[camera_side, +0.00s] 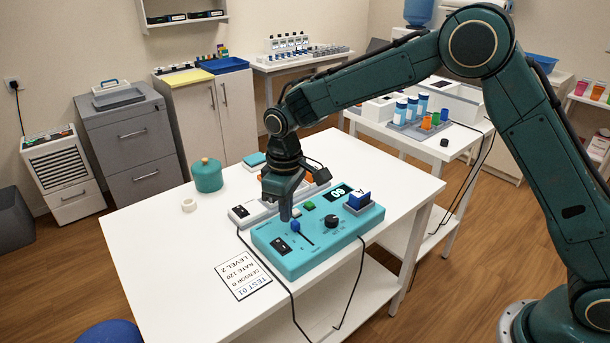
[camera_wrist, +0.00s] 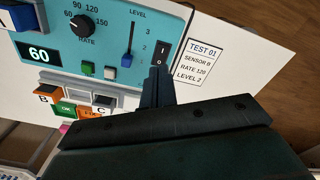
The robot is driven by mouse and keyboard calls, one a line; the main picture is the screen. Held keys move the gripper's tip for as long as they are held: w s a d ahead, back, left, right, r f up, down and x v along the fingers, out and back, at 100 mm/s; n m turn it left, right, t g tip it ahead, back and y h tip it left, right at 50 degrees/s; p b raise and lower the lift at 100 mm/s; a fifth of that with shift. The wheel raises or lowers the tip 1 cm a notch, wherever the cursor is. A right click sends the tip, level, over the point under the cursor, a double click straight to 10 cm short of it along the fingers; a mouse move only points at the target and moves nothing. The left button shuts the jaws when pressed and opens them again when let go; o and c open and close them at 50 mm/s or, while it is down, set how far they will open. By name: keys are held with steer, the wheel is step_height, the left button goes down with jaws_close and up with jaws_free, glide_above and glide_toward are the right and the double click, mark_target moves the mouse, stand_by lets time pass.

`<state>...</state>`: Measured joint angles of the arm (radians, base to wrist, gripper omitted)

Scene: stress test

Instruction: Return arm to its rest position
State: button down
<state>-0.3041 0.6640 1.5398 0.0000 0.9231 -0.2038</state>
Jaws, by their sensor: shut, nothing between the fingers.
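My gripper (camera_side: 286,215) is shut and empty, pointing down over the left part of the teal control panel (camera_side: 285,263). In the wrist view its closed fingertips (camera_wrist: 158,76) are beside the lower end of the black rocker switch (camera_wrist: 163,48); I cannot tell whether they touch it. The blue level slider (camera_wrist: 127,60) is just beside them. The black rate knob (camera_wrist: 83,25), a green button (camera_wrist: 88,69) and a display (camera_wrist: 39,54) reading 60 also show. A blue block marked A (camera_side: 359,199) sits at the panel's right end.
A card reading TEST 01, sensor B, rate 120, level 2 (camera_side: 243,275) lies left of the panel. A teal pot (camera_side: 207,175) and a white ring (camera_side: 189,205) stand further left. Black cables run off the table's front. The table's left part (camera_side: 150,250) is mostly clear.

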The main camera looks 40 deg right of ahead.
steer(key=s+d+r+m+t, duration=0.1)
steer(key=s+d+r, duration=0.45)
steer(key=r, duration=0.25)
steer(key=s+d+r+m+t, duration=0.2)
steer(key=s+d+r, duration=0.2)
steer(key=s+r, duration=0.35)
steer(key=s+d+r+m+t, duration=0.1)
steer(key=s+d, duration=0.2)
steer(key=s, duration=0.6)
steer(key=s+d+r+m+t, duration=0.1)
steer(key=s+d, duration=0.2)
steer(key=s, duration=0.7)
steer(key=shift+m, duration=0.4)
steer(key=c, duration=2.2)
jaws_free()
